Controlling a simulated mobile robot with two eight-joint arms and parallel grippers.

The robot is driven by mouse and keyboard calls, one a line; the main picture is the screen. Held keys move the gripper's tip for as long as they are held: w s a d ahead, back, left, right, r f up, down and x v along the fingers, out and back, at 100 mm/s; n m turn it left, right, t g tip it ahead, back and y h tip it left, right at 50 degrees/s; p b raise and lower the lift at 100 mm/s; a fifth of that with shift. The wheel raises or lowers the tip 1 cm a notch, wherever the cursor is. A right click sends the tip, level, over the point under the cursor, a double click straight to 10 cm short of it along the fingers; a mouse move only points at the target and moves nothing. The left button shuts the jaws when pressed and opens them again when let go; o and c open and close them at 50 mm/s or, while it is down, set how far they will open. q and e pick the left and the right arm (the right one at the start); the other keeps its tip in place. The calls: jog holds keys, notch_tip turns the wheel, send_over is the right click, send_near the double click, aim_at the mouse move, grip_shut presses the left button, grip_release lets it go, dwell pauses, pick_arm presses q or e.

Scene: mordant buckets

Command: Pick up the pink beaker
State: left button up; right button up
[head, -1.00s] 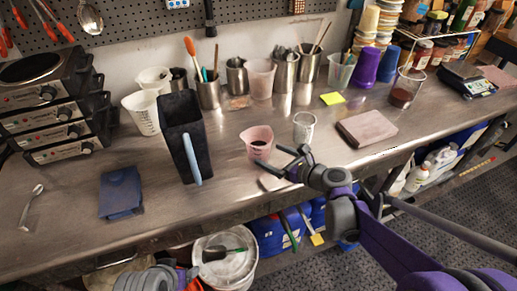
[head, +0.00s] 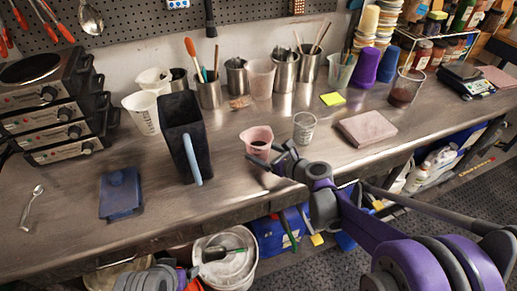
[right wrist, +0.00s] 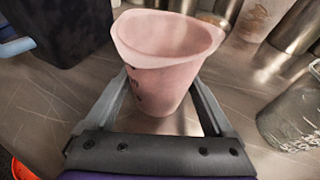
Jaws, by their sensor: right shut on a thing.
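The pink beaker (head: 257,139) stands upright on the metal bench near its front edge, with some dark liquid showing inside in the head view. My right gripper (head: 264,160) is at the beaker's front right side. In the right wrist view the beaker (right wrist: 165,60) stands between the two fingers of the right gripper (right wrist: 165,95), which are shut on it. Whether the beaker's base touches the bench is hard to tell. My left gripper (head: 150,279) is at the bottom edge of the head view; its fingers cannot be made out.
A clear beaker (head: 304,128) stands close to the right of the pink one. A tall black container (head: 185,135) with a blue handle stands to its left. A pinkish block (head: 366,128) lies further right. Steel cups with tools line the back.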

jog(key=shift+c, duration=1.4)
jog(key=shift+r, duration=0.15)
